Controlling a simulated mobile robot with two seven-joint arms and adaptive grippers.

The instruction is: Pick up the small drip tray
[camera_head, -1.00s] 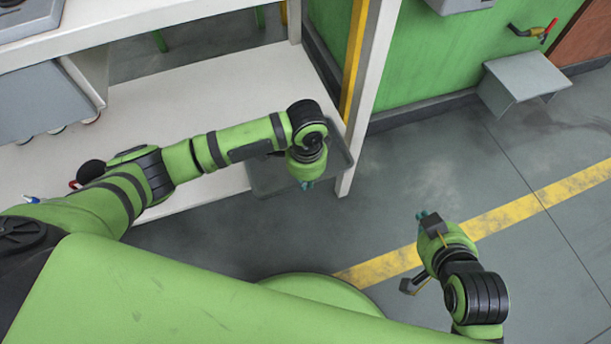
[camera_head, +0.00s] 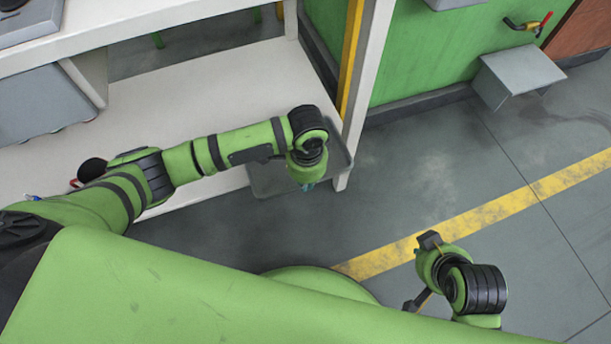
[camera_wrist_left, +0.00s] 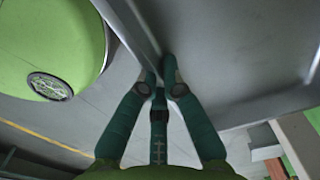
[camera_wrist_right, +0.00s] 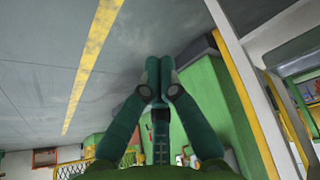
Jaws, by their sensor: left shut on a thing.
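The small drip tray (camera_head: 268,182) is a grey, shallow tray with a raised rim, at the end of the white shelf. My left gripper (camera_head: 308,186) is over its near right edge, and the arm hides part of the tray. In the left wrist view, the fingers (camera_wrist_left: 159,82) are closed on the rim of the tray (camera_wrist_left: 235,50). I cannot tell whether the tray touches anything below it. My right gripper (camera_wrist_right: 158,76) is shut and empty, with its fingertips together above the floor; in the head view it is low at the right.
The white shelf unit (camera_head: 215,85) stands at the left, with a post (camera_head: 362,90) beside the tray. A grey box-like step (camera_head: 520,75) is by the green wall (camera_head: 435,55). Open floor with a yellow line (camera_head: 500,213) lies to the right.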

